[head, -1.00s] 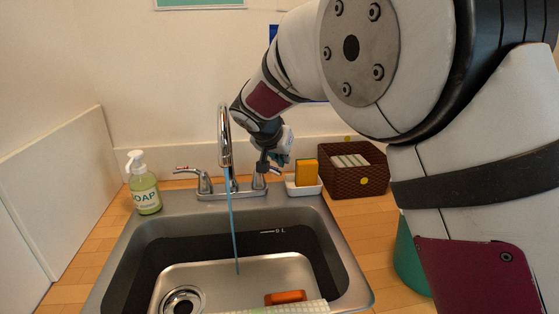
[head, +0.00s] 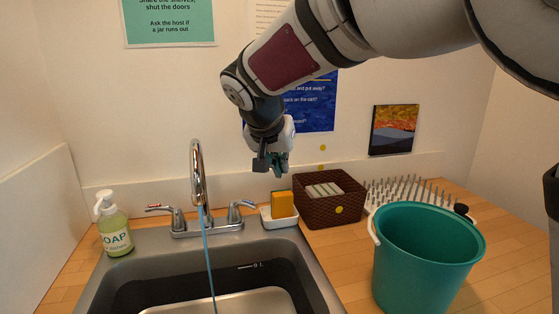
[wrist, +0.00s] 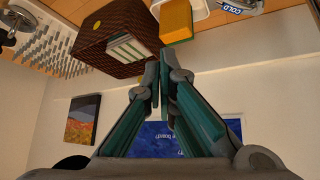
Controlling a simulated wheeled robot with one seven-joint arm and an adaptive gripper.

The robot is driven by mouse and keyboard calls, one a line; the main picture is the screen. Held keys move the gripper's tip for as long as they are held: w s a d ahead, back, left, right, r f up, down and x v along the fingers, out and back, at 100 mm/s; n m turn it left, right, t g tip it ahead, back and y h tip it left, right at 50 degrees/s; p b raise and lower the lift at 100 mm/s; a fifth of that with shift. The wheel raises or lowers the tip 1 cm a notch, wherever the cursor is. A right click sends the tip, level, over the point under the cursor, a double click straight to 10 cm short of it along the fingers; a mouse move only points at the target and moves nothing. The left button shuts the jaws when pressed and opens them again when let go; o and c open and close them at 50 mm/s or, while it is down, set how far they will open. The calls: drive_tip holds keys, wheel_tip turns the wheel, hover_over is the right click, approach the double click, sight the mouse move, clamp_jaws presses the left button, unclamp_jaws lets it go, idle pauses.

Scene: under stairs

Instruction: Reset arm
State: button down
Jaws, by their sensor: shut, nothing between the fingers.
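My gripper (head: 270,165) hangs in the air behind the sink, pointing down, in the head view. It is above the white sponge dish (head: 280,218) and clear of everything. In the wrist view its fingers (wrist: 160,80) are closed together with nothing between them. The faucet (head: 197,170) stands left of it with a blue-tinted stream of water running into the sink (head: 90,291). The right faucet handle (head: 240,206) carries a blue mark, and the wrist view shows a COLD label (wrist: 232,9).
An orange sponge (head: 283,204) sits in the dish beside a brown woven basket (head: 335,211). A teal bucket (head: 425,260) stands right of the sink, in front of a spiked drying rack (head: 410,190). A soap bottle (head: 114,226) stands at left. Open air surrounds my gripper.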

drive_tip(key=s+d+r+n+g+p, duration=0.1)
drive_tip(key=s+d+r+p, duration=0.1)
drive_tip(key=s+d, duration=0.7)
drive_tip(key=s+d+r+g+p, duration=0.1)
drive_tip(key=s+d+r+p, duration=0.15)
drive_tip(key=s+d, duration=0.65)
drive_tip(key=s+d+f+y+p, duration=0.1)
drive_tip(key=s, duration=0.9)
drive_tip(key=s+d+f+n+g+y+p, duration=0.1)
drive_tip(key=s+f, duration=0.1)
drive_tip(key=s, duration=0.8)
drive_tip(key=shift+s+d+f+n, duration=0.25)
drive_tip(key=shift+s+n, duration=0.05)
drive_tip(key=shift+s, duration=0.05)
